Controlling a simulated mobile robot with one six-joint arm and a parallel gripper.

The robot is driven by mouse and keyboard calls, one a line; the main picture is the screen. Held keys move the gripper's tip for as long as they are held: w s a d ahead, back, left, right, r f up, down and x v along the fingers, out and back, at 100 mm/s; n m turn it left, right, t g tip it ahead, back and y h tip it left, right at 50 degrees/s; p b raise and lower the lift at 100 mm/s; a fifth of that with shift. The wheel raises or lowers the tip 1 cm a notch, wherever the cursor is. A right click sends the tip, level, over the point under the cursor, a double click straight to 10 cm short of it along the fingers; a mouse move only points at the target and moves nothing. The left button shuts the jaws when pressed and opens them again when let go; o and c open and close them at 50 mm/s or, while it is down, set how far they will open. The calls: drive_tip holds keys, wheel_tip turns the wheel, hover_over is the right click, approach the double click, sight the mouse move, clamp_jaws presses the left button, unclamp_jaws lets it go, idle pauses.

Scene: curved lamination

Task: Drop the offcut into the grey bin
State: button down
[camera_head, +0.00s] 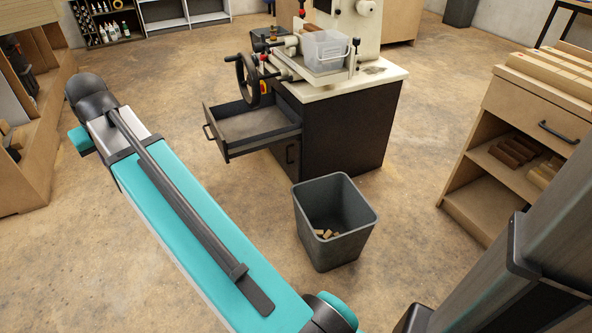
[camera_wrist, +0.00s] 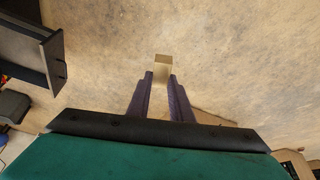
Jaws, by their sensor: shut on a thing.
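The offcut (camera_wrist: 163,67) is a small pale wooden block in the wrist view. My gripper (camera_wrist: 162,80) is shut on it, with a dark finger on each side of its near end. The floor shows beyond and below the block. The grey bin (camera_head: 312,216) stands upright on the floor in the head view, open at the top, with several small wood pieces at its bottom. The bin is not clearly seen in the wrist view. In the head view my gripper and the offcut are not visible; only my teal arm shows, left of the bin.
A dark machine cabinet (camera_head: 335,135) with its drawer (camera_head: 252,126) pulled out stands behind the bin. A clear box (camera_head: 325,50) sits on the machine. A wooden shelf unit (camera_head: 487,140) stands at right, wooden racks (camera_head: 30,170) at left. Floor around the bin is clear.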

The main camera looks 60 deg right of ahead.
drive_tip(key=s+d+f+m+g+h, duration=0.1)
drive_tip(key=s+d+f+m, duration=0.35)
drive_tip(key=d, duration=0.65)
drive_tip(key=s+d+f+m+g+h+p, duration=0.1)
drive_tip(key=s+d+f+m, duration=0.3)
drive_tip(key=d, duration=0.8)
drive_tip(key=s+d+f+m+g+h, duration=0.1)
drive_tip(key=s+d+f+m, duration=0.35)
drive_tip(key=d, duration=0.65)
drive_tip(key=s+d+f+m+g, duration=0.1)
drive_tip(key=s+d+f+m, duration=0.2)
drive_tip(key=s, duration=0.6)
drive_tip(key=s+d+f+m+g, duration=0.1)
drive_tip(key=s+d+f+m, duration=0.2)
drive_tip(key=s+d+f, duration=0.4)
drive_tip(key=s+d+f+m+g+p, duration=0.1)
drive_tip(key=s+d+f+m+g, duration=0.1)
drive_tip(key=s+d+f, duration=0.3)
drive_tip(key=s+d+m, duration=0.1)
drive_tip(key=s+d, duration=0.3)
drive_tip(key=s, duration=0.4)
drive_tip(key=shift+d, duration=0.3)
drive_tip(key=shift+w+f, duration=0.1)
drive_tip(key=shift+f, duration=0.15)
drive_tip(key=shift+f+b, duration=2)
drive_tip(key=shift+f, duration=0.85)
